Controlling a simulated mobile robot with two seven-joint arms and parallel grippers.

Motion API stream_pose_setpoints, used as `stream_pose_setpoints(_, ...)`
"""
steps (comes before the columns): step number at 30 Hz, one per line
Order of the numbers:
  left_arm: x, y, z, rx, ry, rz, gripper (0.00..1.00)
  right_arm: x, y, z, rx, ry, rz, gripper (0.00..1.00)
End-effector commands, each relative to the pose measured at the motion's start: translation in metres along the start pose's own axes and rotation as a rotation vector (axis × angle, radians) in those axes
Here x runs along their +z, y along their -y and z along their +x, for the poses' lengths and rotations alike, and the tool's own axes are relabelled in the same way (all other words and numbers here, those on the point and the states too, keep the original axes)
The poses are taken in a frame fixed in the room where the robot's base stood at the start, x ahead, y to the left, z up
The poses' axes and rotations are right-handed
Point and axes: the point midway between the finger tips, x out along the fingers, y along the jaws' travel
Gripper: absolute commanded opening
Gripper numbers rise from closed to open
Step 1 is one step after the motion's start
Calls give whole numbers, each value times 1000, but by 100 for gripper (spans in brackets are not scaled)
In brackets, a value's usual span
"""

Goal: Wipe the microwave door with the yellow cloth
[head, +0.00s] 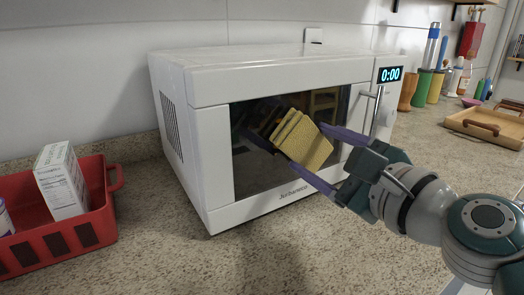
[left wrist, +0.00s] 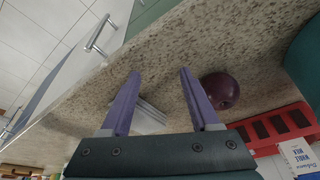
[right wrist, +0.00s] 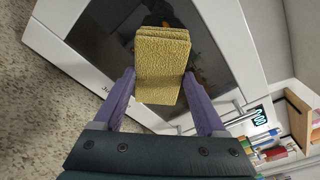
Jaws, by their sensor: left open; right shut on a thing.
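The white microwave (head: 200,88) stands on the counter with its door shut and a dark glass window (head: 255,168). My right gripper (head: 318,158) is shut on the folded yellow cloth (head: 308,148) and holds it in front of the door window. The cloth (right wrist: 162,65) also shows between the purple fingers in the right wrist view, before the door. I cannot tell whether the cloth touches the glass. My left gripper (left wrist: 155,90) is open and empty in the left wrist view, over the counter edge. It is not in the head view.
A red basket (head: 85,232) with a white carton (head: 62,181) stands left of the microwave. Cups and bottles (head: 420,88) and a wooden tray (head: 485,128) are at the right. A dark purple round object (left wrist: 221,91) lies near my left gripper. Counter in front of the microwave is clear.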

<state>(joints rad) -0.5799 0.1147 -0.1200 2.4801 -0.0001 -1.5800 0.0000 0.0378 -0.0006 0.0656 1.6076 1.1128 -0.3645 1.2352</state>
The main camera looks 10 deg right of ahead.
Motion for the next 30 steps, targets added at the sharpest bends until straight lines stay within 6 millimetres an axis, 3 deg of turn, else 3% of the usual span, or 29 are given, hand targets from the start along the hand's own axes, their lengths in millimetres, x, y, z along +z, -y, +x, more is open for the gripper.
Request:
stream_pose_setpoints(8,-1,2,-4,-6,1,7,62,7,-5,2,2,2,2,29)
stream_pose_setpoints(18,-3,3,-11,-7,1,9,62,30,-27,2,4,5,1,29)
stream_pose_setpoints(30,-3,2,-12,-4,1,5,62,31,-30,-2,6,5,0,29)
